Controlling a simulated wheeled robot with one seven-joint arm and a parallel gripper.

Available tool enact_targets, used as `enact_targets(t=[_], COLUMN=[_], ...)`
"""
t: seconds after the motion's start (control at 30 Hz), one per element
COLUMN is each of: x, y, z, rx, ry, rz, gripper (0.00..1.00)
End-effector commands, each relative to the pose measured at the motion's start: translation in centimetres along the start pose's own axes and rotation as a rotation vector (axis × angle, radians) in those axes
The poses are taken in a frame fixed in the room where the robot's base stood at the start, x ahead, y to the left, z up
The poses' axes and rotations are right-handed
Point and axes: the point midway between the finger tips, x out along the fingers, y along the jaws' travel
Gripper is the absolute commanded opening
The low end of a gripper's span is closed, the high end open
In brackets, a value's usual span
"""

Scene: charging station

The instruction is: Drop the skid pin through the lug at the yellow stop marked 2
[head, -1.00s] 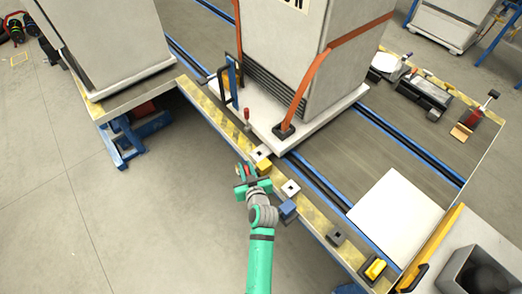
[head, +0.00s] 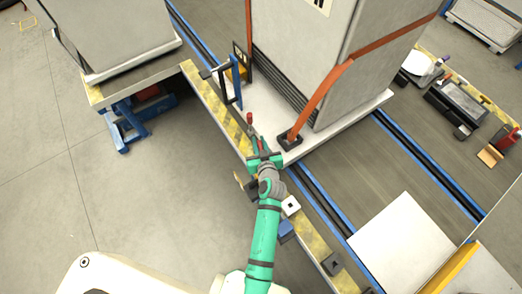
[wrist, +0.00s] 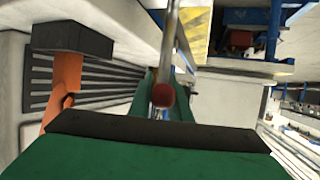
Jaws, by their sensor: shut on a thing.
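My gripper (head: 262,148) is at the near edge of the striped station, beside the white skid base. It is shut on the skid pin, whose red knob (wrist: 163,95) sits between the green fingers in the wrist view. The pin's metal shaft (wrist: 171,35) runs away from the camera. A little red also shows at the fingers in the head view. The yellow stop and its lug are hidden behind my gripper and arm in the head view. I see no number 2.
A white block with a dark hole (head: 290,206) stands beside a blue stop (head: 287,231). A separate red-handled piece (head: 249,118) stands just beyond my gripper. The strapped cabinet (head: 340,60) and its orange strap (head: 325,90) rise to the right. A blue upright (head: 235,75) stands farther off.

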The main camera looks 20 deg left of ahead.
Motion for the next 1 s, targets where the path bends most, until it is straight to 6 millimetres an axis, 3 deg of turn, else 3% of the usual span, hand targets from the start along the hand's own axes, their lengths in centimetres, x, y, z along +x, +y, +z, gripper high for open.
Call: enact_targets(t=[0.47, 0.9, 0.93, 1.0], x=[1.9, 2.2, 2.1, 2.1], y=[0.3, 0.4, 0.4, 0.4], z=[4.8, 5.4, 5.4, 5.4], rx=[0.002, 0.001, 0.001, 0.001], ry=[0.000, 0.001, 0.000, 0.000], rz=[0.005, 0.006, 0.006, 0.006], gripper=[0.00, 0.00, 0.24, 0.25])
